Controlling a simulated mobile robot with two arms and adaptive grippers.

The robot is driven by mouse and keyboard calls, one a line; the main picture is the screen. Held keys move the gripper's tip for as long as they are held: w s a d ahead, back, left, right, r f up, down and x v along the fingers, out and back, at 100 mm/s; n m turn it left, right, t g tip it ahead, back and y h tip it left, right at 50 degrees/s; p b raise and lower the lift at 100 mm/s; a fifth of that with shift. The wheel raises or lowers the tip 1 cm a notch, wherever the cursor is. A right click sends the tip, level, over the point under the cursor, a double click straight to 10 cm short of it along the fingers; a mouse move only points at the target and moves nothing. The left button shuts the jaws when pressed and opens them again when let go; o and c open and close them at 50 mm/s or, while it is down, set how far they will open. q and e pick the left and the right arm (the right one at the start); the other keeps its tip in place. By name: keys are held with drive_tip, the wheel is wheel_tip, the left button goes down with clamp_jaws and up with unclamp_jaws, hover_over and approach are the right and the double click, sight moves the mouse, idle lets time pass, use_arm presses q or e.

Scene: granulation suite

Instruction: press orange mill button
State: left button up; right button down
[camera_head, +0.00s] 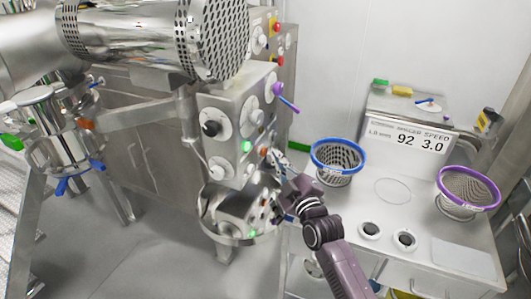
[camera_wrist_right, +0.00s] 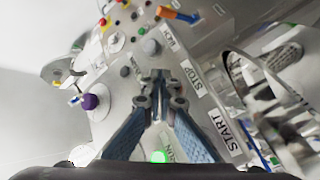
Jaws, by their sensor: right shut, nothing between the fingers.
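The steel mill control box (camera_head: 225,165) stands in the middle of the head view. A small orange button (camera_head: 263,151) shows on its right side, close to a lit green lamp (camera_head: 246,146). My right gripper (camera_head: 275,158) is shut and empty, its tips right beside the orange button. Whether they touch it I cannot tell. In the right wrist view the blue-padded fingers (camera_wrist_right: 160,85) meet at the panel between labels, and I cannot make out the orange button there. A green lamp (camera_wrist_right: 158,157) glows below the fingertips. My left gripper is not in view.
A perforated steel drum (camera_head: 220,40) overhangs the box. A steel vessel (camera_head: 240,212) sits below it. A blue-rimmed basket (camera_head: 338,158) and a purple-rimmed basket (camera_head: 468,188) stand on the bench (camera_head: 395,215), near a scale display (camera_head: 408,138). A purple-tipped lever (camera_head: 287,98) projects above my gripper.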

drive_tip(key=shift+a, duration=0.2)
drive_tip(key=shift+w+a, duration=0.1)
drive_tip(key=shift+a, duration=0.15)
drive_tip(key=shift+w+a, duration=0.2)
drive_tip(key=shift+a, duration=0.25)
idle(0.9)
idle(0.4)
drive_tip(key=shift+s+d, duration=0.35)
drive_tip(key=shift+d, duration=0.5)
drive_tip(key=d, duration=0.1)
drive_tip(key=s+d+p, duration=0.1)
drive_tip(key=d, duration=0.1)
drive_tip(key=d+p, duration=0.1)
drive_tip(key=shift+s+d, duration=0.25)
drive_tip(key=shift+d, duration=0.1)
